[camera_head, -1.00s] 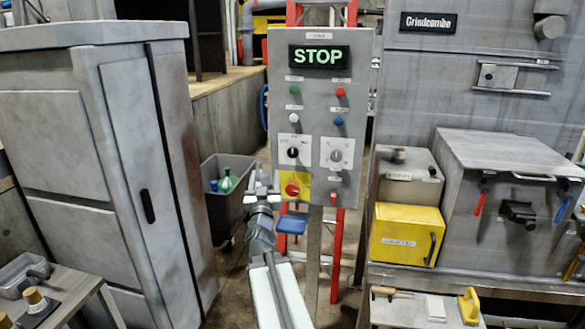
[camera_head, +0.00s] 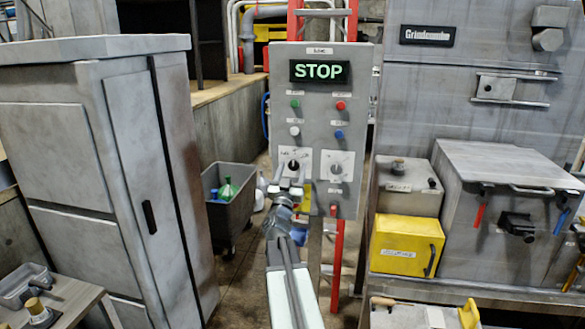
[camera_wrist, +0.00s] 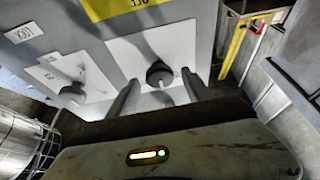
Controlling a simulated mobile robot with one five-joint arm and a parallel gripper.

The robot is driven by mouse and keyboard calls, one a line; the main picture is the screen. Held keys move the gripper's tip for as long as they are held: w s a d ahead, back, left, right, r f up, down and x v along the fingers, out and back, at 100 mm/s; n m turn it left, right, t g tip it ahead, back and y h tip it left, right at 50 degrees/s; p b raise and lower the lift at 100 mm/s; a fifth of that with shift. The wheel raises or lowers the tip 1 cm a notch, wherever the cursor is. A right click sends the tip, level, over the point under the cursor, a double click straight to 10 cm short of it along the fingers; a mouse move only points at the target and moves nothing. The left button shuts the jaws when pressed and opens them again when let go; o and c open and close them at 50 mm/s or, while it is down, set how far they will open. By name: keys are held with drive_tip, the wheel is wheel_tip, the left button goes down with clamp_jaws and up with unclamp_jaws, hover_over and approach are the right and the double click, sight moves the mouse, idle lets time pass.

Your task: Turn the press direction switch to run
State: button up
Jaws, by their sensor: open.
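The grey control panel (camera_head: 316,110) faces me, with a lit green STOP display (camera_head: 318,71). Its lower half has two rotary switches on white plates: a black knob (camera_head: 293,166) on the left and a grey knob (camera_head: 337,168) on the right. Their labels are too small to read, so I cannot tell which is the press direction switch. My gripper (camera_head: 290,184) is open just below the black knob. In the wrist view, which looks upside down, the black knob (camera_wrist: 159,74) shows between my two fingertips (camera_wrist: 160,92), apparently untouched. The other knob (camera_wrist: 73,93) is to the left.
Push buttons, including a red one (camera_head: 341,106) and a blue one (camera_head: 339,135), sit above the switches. My gripper covers much of a yellow plate (camera_head: 307,196) below. A grey cabinet (camera_head: 90,150) stands left; the compactor (camera_head: 500,210) and a yellow box (camera_head: 406,244) stand right.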

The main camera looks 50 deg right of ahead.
clamp_jaws()
drive_tip(key=shift+m, duration=0.4)
drive_tip(key=m+g, duration=0.1)
drive_tip(key=m, duration=0.1)
drive_tip(key=m+g+p, duration=0.1)
drive_tip(key=m+g, duration=0.1)
drive_tip(key=m, duration=0.1)
drive_tip(key=m+g+h, duration=0.1)
drive_tip(key=m, duration=0.1)
drive_tip(key=shift+w+a+r+m+g+p, duration=0.1)
drive_tip(key=shift+w+m+g+p, duration=0.05)
drive_tip(key=shift+m+g+p, duration=0.65)
drive_tip(key=shift+m+g, duration=0.15)
drive_tip(key=shift+m, duration=0.8)
drive_tip(key=shift+m+g+p, duration=0.45)
drive_tip(key=shift+m+g, duration=0.1)
drive_tip(key=shift+m, duration=0.8)
unclamp_jaws()
